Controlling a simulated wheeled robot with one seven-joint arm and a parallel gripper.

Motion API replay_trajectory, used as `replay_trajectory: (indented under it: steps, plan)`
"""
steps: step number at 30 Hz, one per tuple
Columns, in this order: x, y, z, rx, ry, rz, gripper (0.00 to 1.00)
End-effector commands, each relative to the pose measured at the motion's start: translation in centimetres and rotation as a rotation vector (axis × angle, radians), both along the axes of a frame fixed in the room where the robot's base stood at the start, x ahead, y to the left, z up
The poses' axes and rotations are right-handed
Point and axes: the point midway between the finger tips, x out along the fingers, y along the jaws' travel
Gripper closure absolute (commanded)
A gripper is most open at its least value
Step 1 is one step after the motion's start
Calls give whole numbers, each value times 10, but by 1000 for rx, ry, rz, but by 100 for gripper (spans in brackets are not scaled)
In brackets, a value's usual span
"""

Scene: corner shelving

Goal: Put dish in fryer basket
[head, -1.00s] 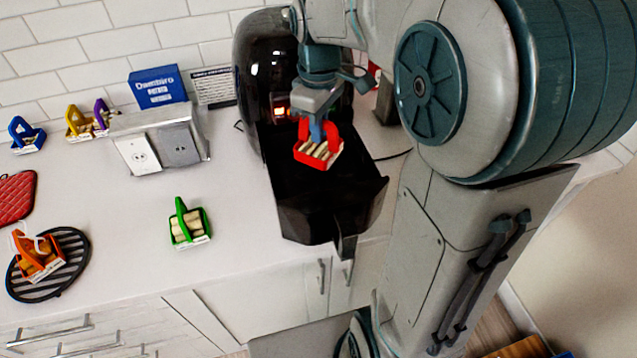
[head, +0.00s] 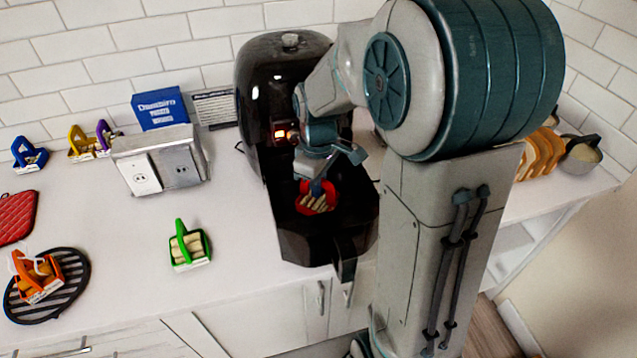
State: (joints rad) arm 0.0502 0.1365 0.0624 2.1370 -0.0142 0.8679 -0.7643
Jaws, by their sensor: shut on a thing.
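The red dish (head: 316,204) holds several pale sticks of food and is down inside the black fryer basket (head: 312,248), near its back. The basket is pulled out in front of the black air fryer (head: 262,82). My gripper (head: 318,187) is over the basket and shut on the upper part of the red dish. Its fingertips are partly hidden by my wrist. I cannot tell whether the dish touches the basket floor.
A green dish (head: 189,247) with food stands on the counter left of the basket. An orange dish (head: 38,278) sits on a round black rack (head: 73,283). A socket box (head: 160,160) stands behind. Bread slices (head: 541,155) and a pot (head: 580,157) are at the right.

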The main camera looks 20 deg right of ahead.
Motion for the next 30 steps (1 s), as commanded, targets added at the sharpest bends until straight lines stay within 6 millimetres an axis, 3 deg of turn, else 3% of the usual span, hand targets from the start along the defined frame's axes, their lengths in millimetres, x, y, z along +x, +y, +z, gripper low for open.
replay_trajectory:
  steps: [3,4,6,18,30]
  plan:
    - [0,0,-4,0,-1,0,100]
    - [0,0,-3,0,0,0,85]
    - [0,0,-3,-1,1,-1,71]
    - [0,0,4,0,-1,0,71]
    - [1,0,84,-1,-4,0,71]
